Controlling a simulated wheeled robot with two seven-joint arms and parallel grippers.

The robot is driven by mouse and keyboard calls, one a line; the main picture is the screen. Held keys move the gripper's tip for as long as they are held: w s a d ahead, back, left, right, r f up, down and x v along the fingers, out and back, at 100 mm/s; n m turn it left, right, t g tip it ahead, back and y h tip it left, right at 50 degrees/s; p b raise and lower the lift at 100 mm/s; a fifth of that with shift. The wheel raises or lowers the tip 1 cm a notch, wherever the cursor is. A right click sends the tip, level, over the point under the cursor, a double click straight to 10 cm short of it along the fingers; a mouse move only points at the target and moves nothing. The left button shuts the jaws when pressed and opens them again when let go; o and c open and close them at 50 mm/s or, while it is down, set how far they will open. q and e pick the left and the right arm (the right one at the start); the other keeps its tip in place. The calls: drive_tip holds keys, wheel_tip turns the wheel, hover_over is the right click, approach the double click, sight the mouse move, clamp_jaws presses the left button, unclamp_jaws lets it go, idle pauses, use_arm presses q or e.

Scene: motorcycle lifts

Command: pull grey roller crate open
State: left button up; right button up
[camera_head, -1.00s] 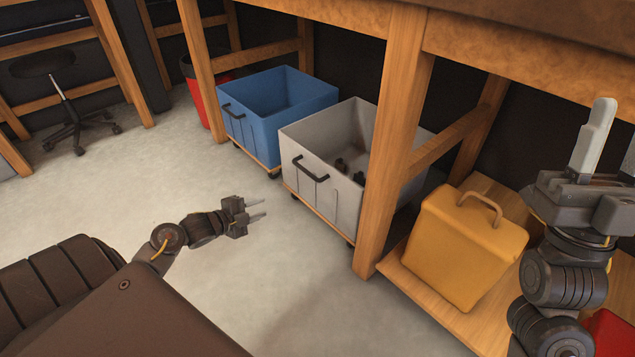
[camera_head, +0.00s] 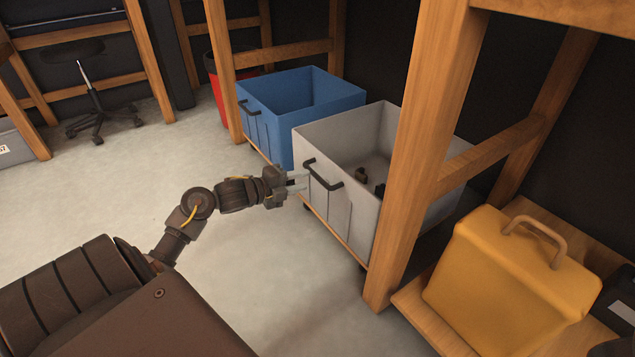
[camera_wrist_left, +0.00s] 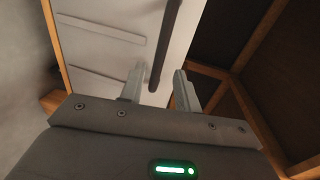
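The grey roller crate (camera_head: 335,215) stands on a wheeled wooden base under the workbench, with a dark bar handle (camera_head: 322,174) on its front. Several small dark items lie inside it. My left gripper (camera_head: 298,182) is at the crate's front, close to the handle. In the left wrist view, my left gripper (camera_wrist_left: 160,88) is open, and the dark handle (camera_wrist_left: 168,42) shows between its two fingers with gaps on both sides. Whether the fingertips reach past the bar is hard to tell. My right gripper is out of view.
A blue crate (camera_head: 270,118) stands left of the grey one. A wooden bench leg (camera_head: 424,150) stands close along the grey crate's right side. A yellow case (camera_head: 510,285) sits on a low board at right. The floor (camera_head: 90,205) in front is clear.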

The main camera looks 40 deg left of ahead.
sight(317, 175)
use_arm(q)
drive_tip(key=b+x, duration=0.2)
drive_tip(key=x, duration=0.4)
drive_tip(key=shift+w+f+b, duration=0.1)
drive_tip(key=shift+w+b, duration=0.05)
drive_tip(key=shift+b, duration=0.2)
clamp_jaws()
